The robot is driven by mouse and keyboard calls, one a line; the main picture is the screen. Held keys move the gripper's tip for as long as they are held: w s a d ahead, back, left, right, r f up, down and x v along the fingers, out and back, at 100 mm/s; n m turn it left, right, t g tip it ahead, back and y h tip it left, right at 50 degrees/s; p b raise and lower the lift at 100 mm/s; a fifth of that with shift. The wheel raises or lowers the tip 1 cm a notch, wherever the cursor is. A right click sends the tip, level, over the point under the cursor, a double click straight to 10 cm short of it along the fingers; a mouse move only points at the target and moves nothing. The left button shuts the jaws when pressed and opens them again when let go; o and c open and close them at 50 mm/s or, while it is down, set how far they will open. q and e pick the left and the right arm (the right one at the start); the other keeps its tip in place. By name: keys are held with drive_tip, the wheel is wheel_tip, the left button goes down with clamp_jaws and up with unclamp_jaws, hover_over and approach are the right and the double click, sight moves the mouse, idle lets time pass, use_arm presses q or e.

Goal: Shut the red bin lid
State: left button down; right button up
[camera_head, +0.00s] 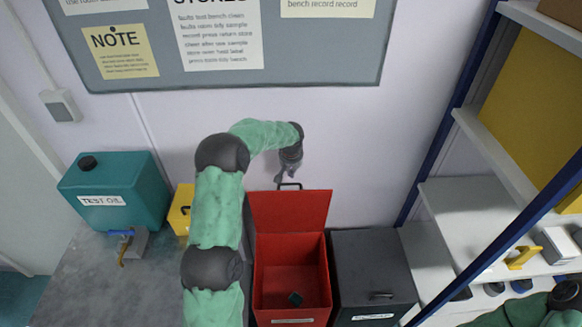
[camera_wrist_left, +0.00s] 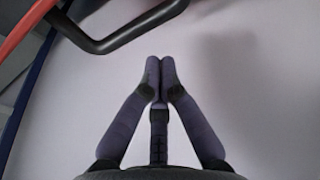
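The red bin (camera_head: 290,285) stands on the floor with its red lid (camera_head: 290,211) raised, leaning back toward the wall. A black handle (camera_head: 289,185) sticks up at the lid's top edge. A small dark object (camera_head: 295,299) lies inside the bin. My left gripper (camera_head: 280,178) is behind the lid's top edge, just left of the handle. In the left wrist view my left gripper (camera_wrist_left: 160,62) has its fingertips together with nothing between them. The handle (camera_wrist_left: 115,40) and a strip of the red lid (camera_wrist_left: 22,28) show above and left of the fingertips, apart from them.
A dark grey bin (camera_head: 372,270) with a shut lid stands right of the red one. A teal test oil tank (camera_head: 115,185) is at the left. White shelving (camera_head: 465,215) with blue posts stands at the right.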

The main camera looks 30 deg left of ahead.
use_arm(q)
drive_tip(key=shift+s+d, duration=0.55)
drive_tip(key=shift+s, duration=0.3)
